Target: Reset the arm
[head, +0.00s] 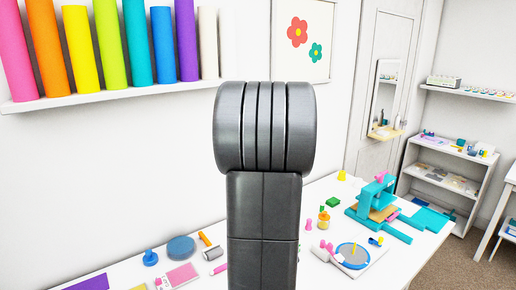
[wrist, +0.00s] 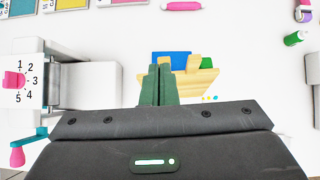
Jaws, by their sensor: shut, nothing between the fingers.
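My gripper (wrist: 158,72) shows in the wrist view, its two dark green fingers together and shut with nothing between them. It points out over a white table (wrist: 120,30). Beyond the fingertips, and partly hidden by them, is a small tan wooden piece (wrist: 206,78) with a blue block (wrist: 180,59) at it. In the head view my grey arm stands upright in the middle and hides part of the table. My gripper is not visible in that view.
A white machine with a pink-knobbed numbered dial (wrist: 32,80) stands left in the wrist view. In the head view, a teal press (head: 377,200) and small craft items sit on the table's right. Coloured rolls (head: 105,45) line a wall shelf. A shelving unit (head: 440,180) stands back right.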

